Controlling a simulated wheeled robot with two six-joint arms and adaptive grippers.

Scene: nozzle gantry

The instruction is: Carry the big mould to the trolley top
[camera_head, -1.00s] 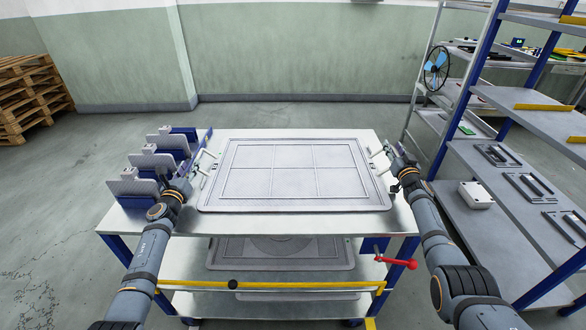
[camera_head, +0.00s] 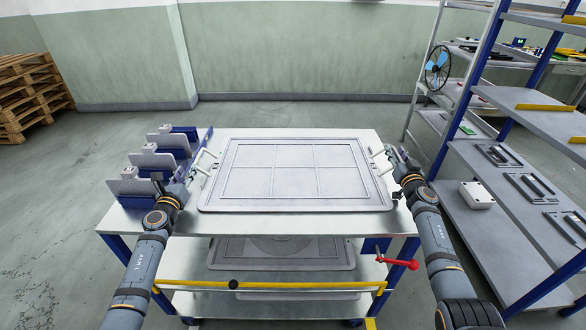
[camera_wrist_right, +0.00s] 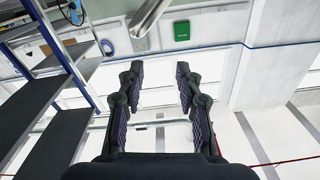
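The big mould (camera_head: 296,199), a grey rectangular panel with a raised grid, lies flat on the metal trolley top (camera_head: 300,134). White handles stand out at its left and right ends. My left gripper (camera_head: 193,166) is just outside the left handle (camera_head: 206,157), apart from it as far as I can see; its fingers are too small to read. My right gripper (camera_head: 397,158) is just outside the right handle (camera_head: 381,158). In the right wrist view its two fingers (camera_wrist_right: 160,92) are wide apart with nothing between them, and a pale bar (camera_wrist_right: 150,15) shows beyond.
Several blue-and-grey holders (camera_head: 150,161) line the trolley's left edge, close to my left arm. Another mould (camera_head: 280,253) lies on the shelf below. A red crank (camera_head: 398,264) sticks out at the front right. A blue shelf rack (camera_head: 470,140) stands right.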

